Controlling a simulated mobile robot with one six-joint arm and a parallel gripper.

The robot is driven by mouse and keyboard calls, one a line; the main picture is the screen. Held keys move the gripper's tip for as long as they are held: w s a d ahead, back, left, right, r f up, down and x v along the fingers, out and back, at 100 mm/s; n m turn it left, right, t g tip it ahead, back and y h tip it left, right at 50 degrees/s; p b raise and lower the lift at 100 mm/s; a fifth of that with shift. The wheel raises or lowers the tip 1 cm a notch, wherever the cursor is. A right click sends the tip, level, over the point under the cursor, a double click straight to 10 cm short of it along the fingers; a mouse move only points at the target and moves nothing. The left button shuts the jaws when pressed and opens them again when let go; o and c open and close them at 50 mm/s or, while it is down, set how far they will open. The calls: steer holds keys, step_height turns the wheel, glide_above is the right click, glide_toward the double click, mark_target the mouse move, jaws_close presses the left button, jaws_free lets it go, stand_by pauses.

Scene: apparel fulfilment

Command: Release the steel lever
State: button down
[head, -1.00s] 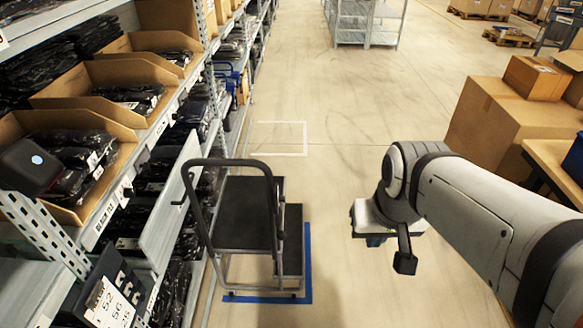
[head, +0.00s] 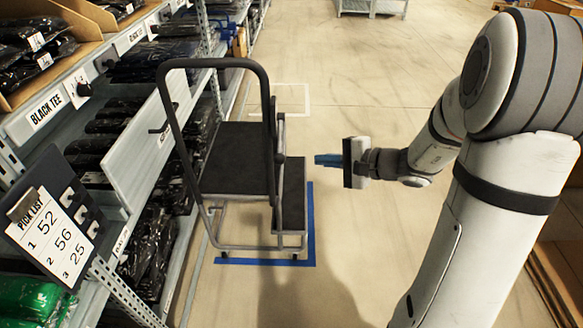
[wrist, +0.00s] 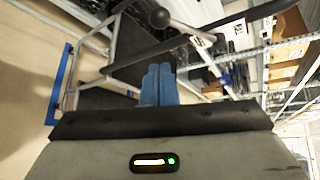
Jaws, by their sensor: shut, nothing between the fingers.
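A wheeled step stool (head: 235,145) with dark treads and a dark tubular handrail stands beside the shelving. A lever with a dark ball knob (wrist: 155,16) shows near the top of the wrist view, beyond my fingertips. Its metal rod (wrist: 188,30) runs off to the right of the knob. In the head view a slim upright part on the stool's right rail (head: 278,130) may be this lever; it is too small to tell. My gripper (head: 322,160) is right of the stool, apart from it, blue fingers pointing left. In the wrist view the fingers (wrist: 158,85) are together and empty.
Shelving with bins of bagged clothes lines the left. A grey panel (head: 150,140) with a small dark handle juts toward the stool. A pick-list board (head: 52,225) is at lower left. Blue tape (head: 312,225) edges the stool's floor spot. Floor behind my gripper is clear.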

mark_target(280, 138)
steer(key=shift+w+d+f+m+t, duration=0.55)
steer(key=shift+w+f, duration=0.15)
steer(key=shift+w, duration=0.1)
steer(key=b+x, duration=0.3)
steer(key=x, duration=0.7)
steer(key=s, duration=0.1)
steer(key=s+a+r, duration=0.1)
steer(key=s, duration=0.1)
steer(key=shift+s+a+r, duration=0.1)
steer(key=shift+a+r, duration=0.05)
steer(key=shift+r, duration=0.2)
